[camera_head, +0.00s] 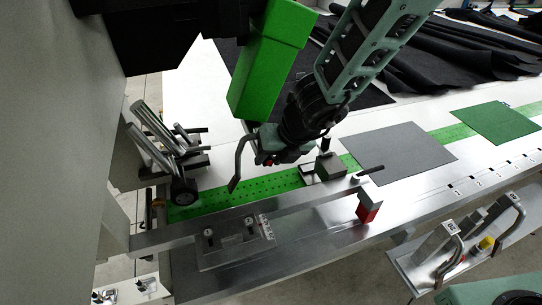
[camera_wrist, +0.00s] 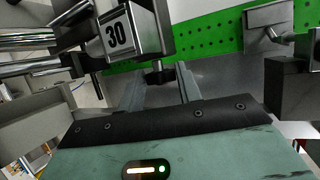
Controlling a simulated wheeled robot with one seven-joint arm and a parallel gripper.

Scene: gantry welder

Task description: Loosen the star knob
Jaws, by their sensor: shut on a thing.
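A small dark knob (camera_wrist: 158,76), which looks like the star knob, sits under a grey metal block marked 30 (camera_wrist: 118,33) in the wrist view. My gripper (camera_wrist: 160,84) has its two grey fingers on either side of the knob and is shut on it. The knob's lobes are too small and dark to make out. In the head view my wrist hangs over the green perforated strip (camera_head: 255,188), and the fingertips and the knob are hidden behind it.
A small grey block (camera_head: 329,166) stands close right of my wrist. A bent metal handle (camera_head: 239,162) stands to its left. A long metal rail (camera_head: 200,224) runs in front, with a red and grey block (camera_head: 369,205). A grey sheet (camera_head: 398,151) lies flat on the right.

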